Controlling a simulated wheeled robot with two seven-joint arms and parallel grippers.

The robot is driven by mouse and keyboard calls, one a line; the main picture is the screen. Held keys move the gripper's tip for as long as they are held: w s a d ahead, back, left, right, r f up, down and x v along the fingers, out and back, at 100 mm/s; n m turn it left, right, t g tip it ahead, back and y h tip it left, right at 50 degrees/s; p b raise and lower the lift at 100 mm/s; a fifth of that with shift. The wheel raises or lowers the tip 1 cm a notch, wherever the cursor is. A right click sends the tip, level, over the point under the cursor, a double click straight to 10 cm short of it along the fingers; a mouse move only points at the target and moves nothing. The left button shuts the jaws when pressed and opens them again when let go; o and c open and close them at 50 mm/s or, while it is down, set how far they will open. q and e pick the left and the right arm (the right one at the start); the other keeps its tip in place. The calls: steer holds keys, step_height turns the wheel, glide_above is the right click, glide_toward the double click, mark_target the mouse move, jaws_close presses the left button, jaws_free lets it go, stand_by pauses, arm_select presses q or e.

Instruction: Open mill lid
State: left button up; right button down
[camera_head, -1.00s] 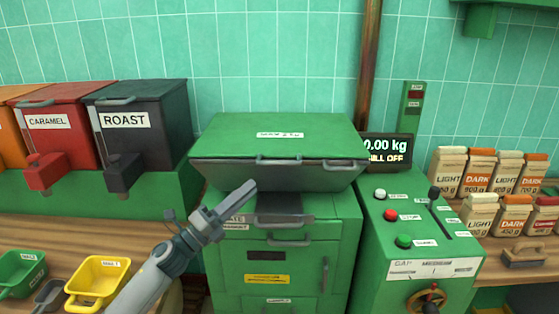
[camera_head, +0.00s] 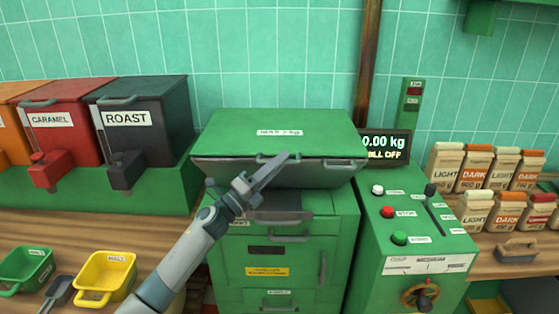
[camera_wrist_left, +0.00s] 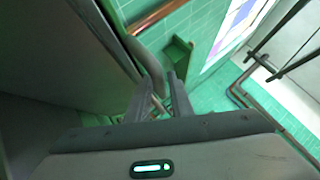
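The mill is a green cabinet (camera_head: 340,215) in the middle of the head view. Its wide green lid (camera_head: 275,125) lies closed on top, with a label and grey handles on its front edge. My left gripper (camera_head: 279,168) reaches up from below, its fingertips at the left lid handle (camera_head: 264,158). In the left wrist view, the gripper fingers (camera_wrist_left: 160,100) stand a little apart, with a curved grey handle bar (camera_wrist_left: 150,65) reaching in between them. Contact is not clear. My right gripper is not in view.
Right of the mill stands a green control panel (camera_head: 425,225) with buttons, a lever and a display reading 0.00 kg (camera_head: 386,145). Left are bins labelled ROAST (camera_head: 150,135) and CARAMEL (camera_head: 62,135). Paper bags stand right.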

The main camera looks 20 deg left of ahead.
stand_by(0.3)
arm_select(q)
jaws_close()
steer(key=shift+r, duration=0.1)
